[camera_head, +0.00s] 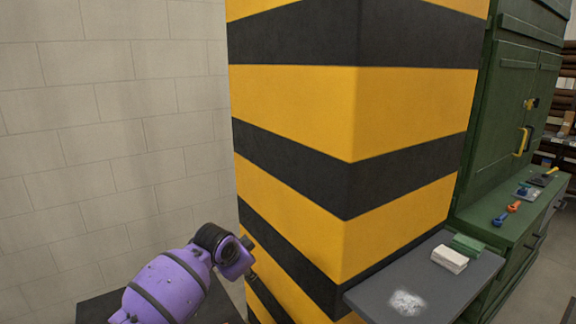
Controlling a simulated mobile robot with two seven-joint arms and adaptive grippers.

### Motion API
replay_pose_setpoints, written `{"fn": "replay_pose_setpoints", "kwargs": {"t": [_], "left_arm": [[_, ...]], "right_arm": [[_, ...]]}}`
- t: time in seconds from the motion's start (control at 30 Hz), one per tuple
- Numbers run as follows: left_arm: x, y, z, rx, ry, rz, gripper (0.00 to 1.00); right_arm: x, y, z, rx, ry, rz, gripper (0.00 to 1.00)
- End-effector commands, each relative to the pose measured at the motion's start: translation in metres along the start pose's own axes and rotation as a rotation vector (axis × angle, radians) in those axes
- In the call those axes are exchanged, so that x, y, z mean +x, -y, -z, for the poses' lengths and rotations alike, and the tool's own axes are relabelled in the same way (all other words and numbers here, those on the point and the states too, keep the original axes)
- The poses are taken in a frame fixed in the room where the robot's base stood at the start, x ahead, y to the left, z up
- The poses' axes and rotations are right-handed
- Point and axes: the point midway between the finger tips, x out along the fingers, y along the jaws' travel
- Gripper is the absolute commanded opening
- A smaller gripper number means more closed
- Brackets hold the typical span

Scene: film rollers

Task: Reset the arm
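A purple arm with black bands, which I take to be my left arm (168,290), rises from the bottom left of the head view. Its black joint and short purple end, around my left gripper (246,258), are in front of the striped pillar (300,110). The fingers are too small and dark to tell open from shut. No object shows held there. My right arm and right gripper are not in view.
A grey table (440,284) at the lower right bears a white block (450,259), a green block (467,245) and white powder (407,302). A green cabinet (500,120) stands behind, with tools on its ledge. A pale block wall (110,130) fills the left.

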Motion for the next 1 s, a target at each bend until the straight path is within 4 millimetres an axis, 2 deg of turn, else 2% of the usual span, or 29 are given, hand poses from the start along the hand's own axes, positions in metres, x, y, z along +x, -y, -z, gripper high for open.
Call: {"fn": "replay_pose_setpoints", "kwargs": {"t": [0.17,0.27,0.47,0.77,1.0], "left_arm": [[0.014,-0.05,-0.018,-0.097,-0.156,0.038,0.31],[0.015,-0.085,-0.04,-0.173,-0.242,0.054,0.31],[-0.004,-0.151,-0.104,-0.345,-0.369,0.088,0.31],[-0.065,-0.24,-0.233,-0.578,-0.383,0.165,0.31],[-0.119,-0.322,-0.355,-0.722,-0.202,0.197,0.31]], "right_arm": [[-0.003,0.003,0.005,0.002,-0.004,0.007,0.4],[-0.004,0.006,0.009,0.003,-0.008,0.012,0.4],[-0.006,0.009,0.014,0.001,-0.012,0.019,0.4],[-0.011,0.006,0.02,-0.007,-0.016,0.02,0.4],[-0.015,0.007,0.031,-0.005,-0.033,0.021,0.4]]}}
